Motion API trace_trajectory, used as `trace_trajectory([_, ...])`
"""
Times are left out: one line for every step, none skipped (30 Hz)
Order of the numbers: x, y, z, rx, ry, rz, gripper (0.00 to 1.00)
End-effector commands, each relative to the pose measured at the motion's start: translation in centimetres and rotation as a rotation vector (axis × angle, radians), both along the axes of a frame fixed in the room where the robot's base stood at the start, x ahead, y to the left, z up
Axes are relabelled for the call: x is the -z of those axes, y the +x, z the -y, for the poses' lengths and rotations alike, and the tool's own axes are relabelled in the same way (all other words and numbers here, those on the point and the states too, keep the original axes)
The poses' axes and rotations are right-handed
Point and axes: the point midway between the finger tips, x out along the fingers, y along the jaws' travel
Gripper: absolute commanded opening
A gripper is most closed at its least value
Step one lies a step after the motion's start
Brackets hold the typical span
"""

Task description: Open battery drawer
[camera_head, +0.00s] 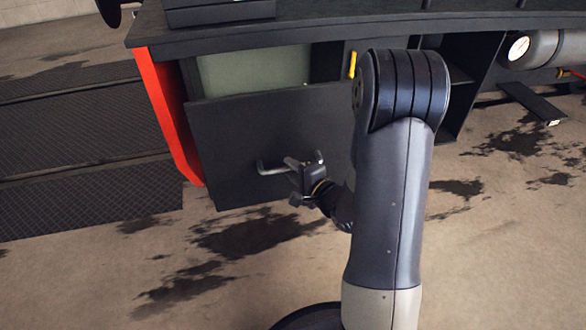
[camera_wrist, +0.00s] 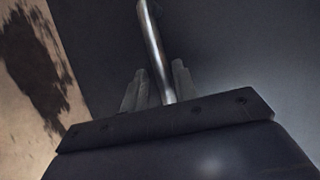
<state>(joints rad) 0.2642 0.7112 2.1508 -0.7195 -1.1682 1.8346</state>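The battery drawer has a dark flat front (camera_head: 232,130) under the counter at the left. It stands partly out, with a pale grey-green surface (camera_head: 255,70) showing above and behind its top edge. A metal bar handle (camera_head: 270,170) sits low on the front. My gripper (camera_head: 304,163) is at the right part of this handle. In the wrist view the handle (camera_wrist: 153,45) runs between the two fingers of my gripper (camera_wrist: 159,88), which lie close on either side of it. Their exact contact is partly hidden.
A red-orange panel edge (camera_head: 165,110) stands left of the drawer, beside dark ribbed steps (camera_head: 80,150). The dark counter (camera_head: 330,22) overhangs the drawer. A round gauge (camera_head: 518,47) and a grey cylinder are at the upper right. The stained floor in front is clear.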

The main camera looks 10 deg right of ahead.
Motion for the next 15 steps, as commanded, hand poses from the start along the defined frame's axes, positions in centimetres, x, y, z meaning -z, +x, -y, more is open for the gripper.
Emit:
trace_trajectory([0.0,0.0,0.0,0.000,0.000,0.001,0.32])
trace_trajectory([-0.1,0.0,0.0,0.000,0.000,0.002,0.34])
trace_trajectory([-0.1,0.0,0.0,0.000,0.000,0.002,0.36])
trace_trajectory([-0.1,0.0,0.0,0.000,0.000,0.003,0.36])
trace_trajectory([-0.1,0.0,0.0,0.000,0.000,0.003,0.36])
trace_trajectory([-0.1,0.0,0.0,0.000,0.000,0.003,0.36])
trace_trajectory([-0.2,0.0,0.0,0.000,0.001,0.004,0.36])
trace_trajectory([-0.2,0.0,0.0,0.000,0.001,0.004,0.36])
trace_trajectory([-0.2,0.0,0.0,0.001,0.000,0.004,0.36])
trace_trajectory([-0.2,0.0,0.1,0.001,0.000,0.004,0.36])
trace_trajectory([-0.2,-0.1,0.1,0.001,0.000,0.004,0.36])
trace_trajectory([-0.3,-0.3,0.2,0.002,0.000,0.004,0.36])
trace_trajectory([-0.3,-0.5,0.3,0.002,0.001,0.003,0.36])
trace_trajectory([-0.4,-0.8,0.5,0.004,0.000,0.003,0.36])
trace_trajectory([-0.6,-1.2,0.8,0.005,0.000,0.003,0.36])
